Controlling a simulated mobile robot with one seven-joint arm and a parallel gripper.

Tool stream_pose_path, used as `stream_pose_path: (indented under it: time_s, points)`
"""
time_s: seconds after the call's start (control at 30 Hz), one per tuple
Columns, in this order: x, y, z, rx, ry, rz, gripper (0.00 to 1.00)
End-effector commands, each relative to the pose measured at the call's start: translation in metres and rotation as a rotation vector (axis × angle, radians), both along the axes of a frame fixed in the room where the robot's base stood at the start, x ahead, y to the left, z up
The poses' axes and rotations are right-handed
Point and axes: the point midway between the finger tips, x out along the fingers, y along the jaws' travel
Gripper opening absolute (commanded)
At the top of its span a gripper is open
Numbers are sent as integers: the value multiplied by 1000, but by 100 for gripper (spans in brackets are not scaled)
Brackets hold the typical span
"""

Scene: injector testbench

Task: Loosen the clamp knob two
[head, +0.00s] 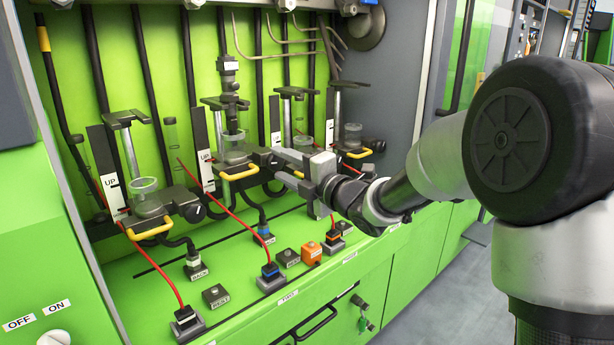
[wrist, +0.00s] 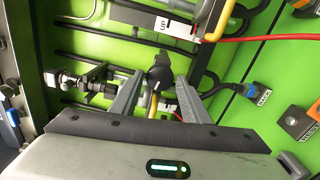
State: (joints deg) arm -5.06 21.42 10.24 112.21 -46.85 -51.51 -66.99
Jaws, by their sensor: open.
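Three clamp stations stand in the green bench. My gripper (head: 280,166) is at the middle one, and its jaws are open. In the wrist view, clamp knob two (wrist: 158,74), black with a pale pointer mark, shows between the two fingertips of my gripper (wrist: 158,88). Green gaps show on both sides of it, so the fingers look apart from it. How deep the knob sits between them is hard to tell. In the head view the gripper largely hides this knob. The middle clamp's yellow handle (head: 240,174) and glass cup (head: 234,141) are just left of the gripper.
The left clamp knob (head: 195,212) and right clamp knob (head: 380,145) are at the neighbouring stations. Red hoses (head: 230,206) and black cables run down to plugs on the ledge. An orange button box (head: 311,253) sits below the gripper. Metal injector parts (head: 228,80) hang above the middle cup.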

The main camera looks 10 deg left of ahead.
Motion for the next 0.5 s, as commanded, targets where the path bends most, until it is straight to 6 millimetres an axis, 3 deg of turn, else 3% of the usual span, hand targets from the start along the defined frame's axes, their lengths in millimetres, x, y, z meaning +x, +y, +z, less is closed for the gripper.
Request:
stream_pose_path:
  time_s: [0.5]
  points:
    - [-76,-91,2,0,0,-5,42]
